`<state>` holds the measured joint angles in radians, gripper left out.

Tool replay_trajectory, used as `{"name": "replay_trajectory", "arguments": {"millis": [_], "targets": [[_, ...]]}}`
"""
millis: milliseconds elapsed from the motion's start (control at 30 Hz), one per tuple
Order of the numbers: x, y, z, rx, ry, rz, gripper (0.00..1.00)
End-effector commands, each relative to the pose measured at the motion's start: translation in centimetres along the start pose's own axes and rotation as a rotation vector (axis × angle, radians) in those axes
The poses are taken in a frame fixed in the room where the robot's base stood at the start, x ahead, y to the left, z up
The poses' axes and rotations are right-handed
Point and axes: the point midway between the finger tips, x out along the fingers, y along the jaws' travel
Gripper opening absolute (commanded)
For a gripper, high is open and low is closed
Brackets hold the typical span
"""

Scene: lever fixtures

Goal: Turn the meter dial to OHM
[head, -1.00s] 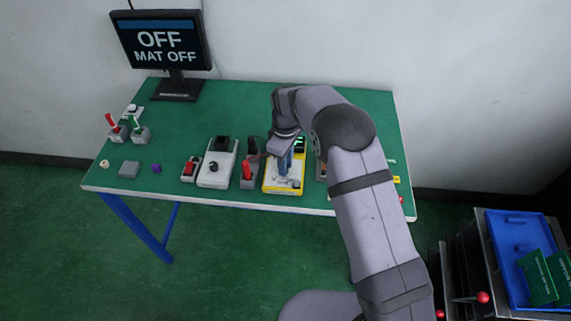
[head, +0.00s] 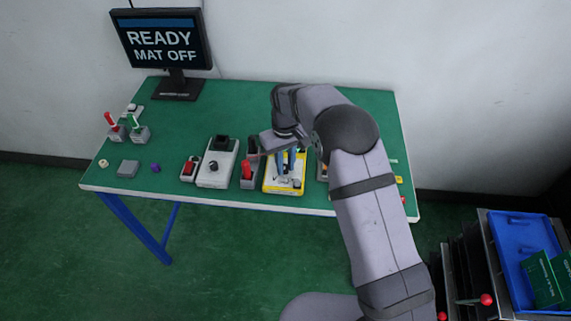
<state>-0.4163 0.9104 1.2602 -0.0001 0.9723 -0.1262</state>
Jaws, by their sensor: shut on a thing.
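The meter is the yellow-edged box with a pale face (head: 296,190), near the front edge of the green table. My gripper (head: 287,176) reaches down over it from above, with its blue fingers at the pale face. The fingers are shut on the meter dial, which they mostly hide. The dial's pointer and the markings, OHM among them, are too small or hidden to read. The monitor (head: 160,42) at the back left reads "READY" and "MAT OFF".
Left of the meter stand a grey fixture with a red lever (head: 247,170), a pale box with a black knob (head: 214,177) and a red switch (head: 188,168). Red and green levers (head: 133,124) stand farther left. My arm covers things on the right.

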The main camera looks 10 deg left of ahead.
Motion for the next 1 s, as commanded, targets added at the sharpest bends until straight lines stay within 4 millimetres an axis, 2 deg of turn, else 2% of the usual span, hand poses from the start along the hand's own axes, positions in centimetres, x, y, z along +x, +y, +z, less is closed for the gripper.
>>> {"name": "replay_trajectory", "arguments": {"millis": [467, 500, 567, 867, 1000], "targets": [[-0.21, 0.00, -0.18, 0.019, 0.006, 0.000, 0.00], [-0.21, 0.00, -0.18, 0.019, 0.006, 0.000, 0.24], [-0.21, 0.00, -0.18, 0.019, 0.006, 0.000, 0.38], [-0.12, 0.00, -0.08, 0.019, 0.003, 0.000, 0.38], [-0.70, 0.01, -0.13, 0.019, 0.004, 0.000, 0.38]]}}
